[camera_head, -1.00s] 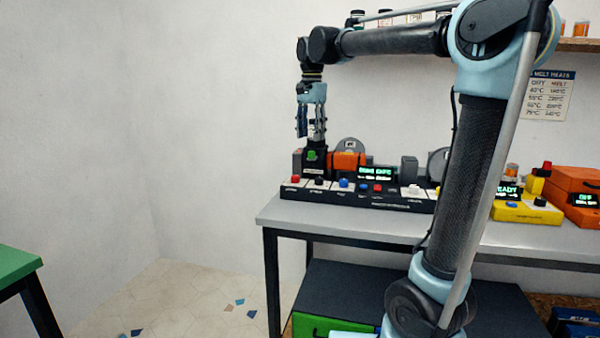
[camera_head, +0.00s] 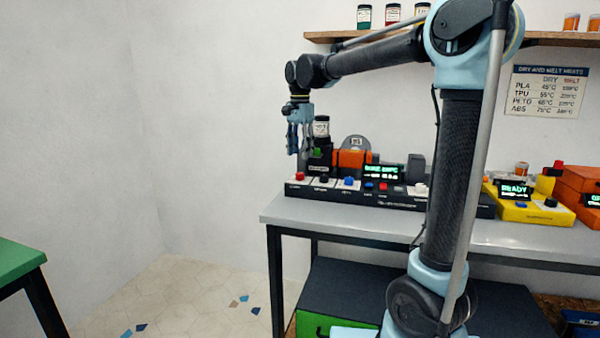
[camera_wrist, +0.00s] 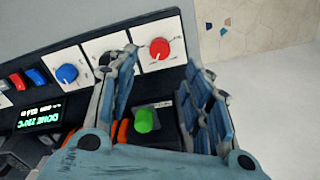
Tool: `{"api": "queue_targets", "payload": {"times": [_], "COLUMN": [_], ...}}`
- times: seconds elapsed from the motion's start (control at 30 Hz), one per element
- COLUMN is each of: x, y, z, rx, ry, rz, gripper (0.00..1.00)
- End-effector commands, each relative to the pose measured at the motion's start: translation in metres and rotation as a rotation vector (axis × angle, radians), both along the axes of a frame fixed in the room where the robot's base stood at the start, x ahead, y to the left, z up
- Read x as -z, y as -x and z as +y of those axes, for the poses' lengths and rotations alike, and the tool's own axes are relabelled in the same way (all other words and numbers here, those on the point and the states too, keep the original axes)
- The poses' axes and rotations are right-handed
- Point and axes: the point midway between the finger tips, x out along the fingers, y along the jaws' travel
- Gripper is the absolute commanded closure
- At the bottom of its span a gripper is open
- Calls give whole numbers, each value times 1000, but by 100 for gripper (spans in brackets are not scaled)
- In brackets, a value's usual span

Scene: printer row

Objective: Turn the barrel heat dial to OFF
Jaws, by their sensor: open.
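The control panel (camera_head: 400,201) is a long black box on the bench with dials on white plates: red (camera_head: 299,176), black (camera_head: 323,180) and blue (camera_head: 349,182). I cannot read which is barrel heat. In the wrist view, the red dial (camera_wrist: 159,48) shows whole, the blue dial (camera_wrist: 66,73) is further left, and the black dial (camera_wrist: 106,60) is partly hidden behind a finger. My gripper (camera_head: 299,151) is open and empty above the panel's left end. In the wrist view, my gripper (camera_wrist: 161,64) has its fingers spread, appearing either side of the red dial, apart from it.
A lit display (camera_wrist: 39,116) reads "DONE 230°C". A green knob (camera_wrist: 143,120) and an orange unit (camera_head: 351,158) stand behind the panel. A yellow unit (camera_head: 527,212) is further right. Free floor lies left of the bench (camera_head: 272,210).

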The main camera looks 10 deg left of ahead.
Motion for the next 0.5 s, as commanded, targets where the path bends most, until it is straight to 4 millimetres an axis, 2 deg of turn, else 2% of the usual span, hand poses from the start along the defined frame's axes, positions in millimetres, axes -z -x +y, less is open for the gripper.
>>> {"api": "queue_targets", "payload": {"times": [0.3,0.5], "x": [53,72], "y": [0,0], "z": [0,0], "rx": [0,0], "ry": [0,0], "rz": [0,0], "gripper": [54,54]}}
